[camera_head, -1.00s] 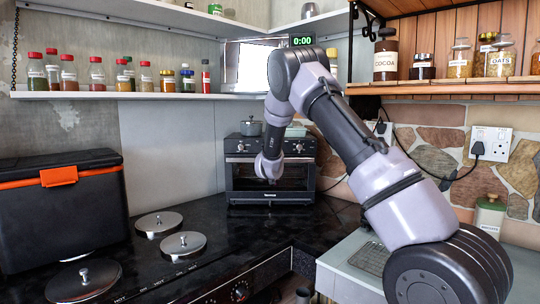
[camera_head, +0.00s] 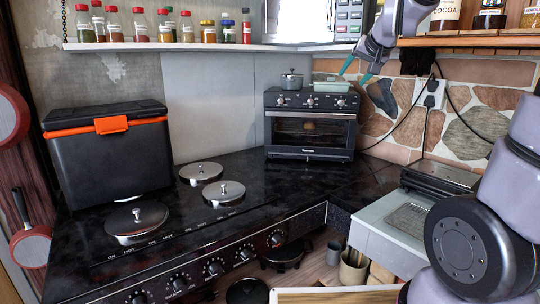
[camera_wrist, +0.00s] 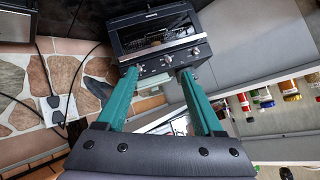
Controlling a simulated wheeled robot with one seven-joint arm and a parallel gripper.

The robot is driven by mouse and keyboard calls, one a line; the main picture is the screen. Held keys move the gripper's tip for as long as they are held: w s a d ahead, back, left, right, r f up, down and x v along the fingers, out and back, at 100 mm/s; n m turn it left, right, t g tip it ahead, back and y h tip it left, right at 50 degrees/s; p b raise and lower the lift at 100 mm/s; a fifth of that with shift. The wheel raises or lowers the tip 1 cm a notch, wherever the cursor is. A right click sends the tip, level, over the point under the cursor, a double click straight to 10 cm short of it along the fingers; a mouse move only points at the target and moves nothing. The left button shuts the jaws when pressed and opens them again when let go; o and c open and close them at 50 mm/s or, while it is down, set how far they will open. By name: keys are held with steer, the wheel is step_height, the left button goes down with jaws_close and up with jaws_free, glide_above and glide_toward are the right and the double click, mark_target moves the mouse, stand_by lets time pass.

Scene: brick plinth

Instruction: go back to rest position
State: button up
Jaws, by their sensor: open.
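My gripper (camera_head: 357,70) is raised at the upper right in the head view, near the stone wall and above the right end of the black toaster oven (camera_head: 312,154). Its two green fingers are spread, and nothing is between them. In the wrist view the fingers of my gripper (camera_wrist: 158,76) point toward the oven (camera_wrist: 155,40), which looks tilted from there. The oven door appears shut, with a small brownish thing (camera_head: 309,126) behind the glass.
A grey pot (camera_head: 291,81) and a pale green dish (camera_head: 331,87) sit on the oven. A jar shelf (camera_head: 190,46) runs above the counter. A black cooler box (camera_head: 108,160) stands left, beside several lidded hobs (camera_head: 200,172). The counter before the oven is clear.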

steer(key=s+f+g, duration=0.2)
steer(key=s, duration=1)
steer(key=s+f+g, duration=0.1)
steer(key=s+f, duration=0.1)
steer(key=s, duration=1.1)
steer(key=shift+d+g, duration=0.25)
steer(key=shift+g, duration=0.15)
